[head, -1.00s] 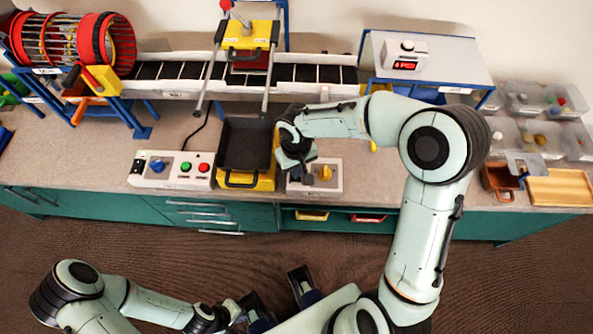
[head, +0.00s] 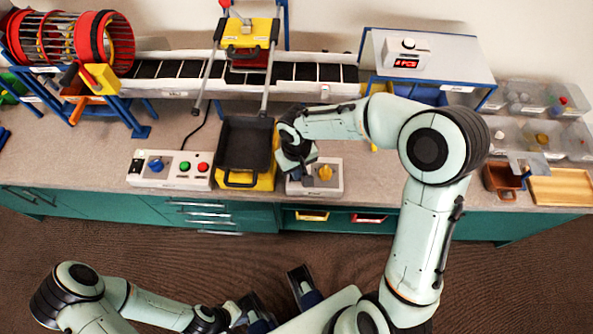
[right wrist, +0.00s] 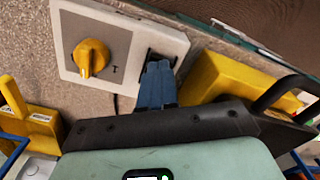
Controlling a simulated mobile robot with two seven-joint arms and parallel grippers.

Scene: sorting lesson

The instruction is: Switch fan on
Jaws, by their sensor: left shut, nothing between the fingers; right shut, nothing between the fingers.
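A light control box with a yellow knob (head: 325,172) sits near the counter's front edge. In the right wrist view, the yellow knob (right wrist: 91,57) is on a grey panel, and a dark switch recess (right wrist: 150,55) is beside it. My right gripper (head: 299,168) is over the left part of this box. Its blue fingers (right wrist: 157,82) are shut and empty, with their tips at the dark recess; they hide part of it, and I cannot tell whether they touch. My left gripper (head: 238,311) is low in front of the counter, small and empty. I cannot make out a fan.
A black tray (head: 246,145) on a yellow base stands close left of my right gripper. Another control box (head: 170,169) has a blue knob and green and red buttons. A conveyor (head: 310,73) runs behind, with a red drum (head: 92,40) at left. Clear bins (head: 505,135) stand right.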

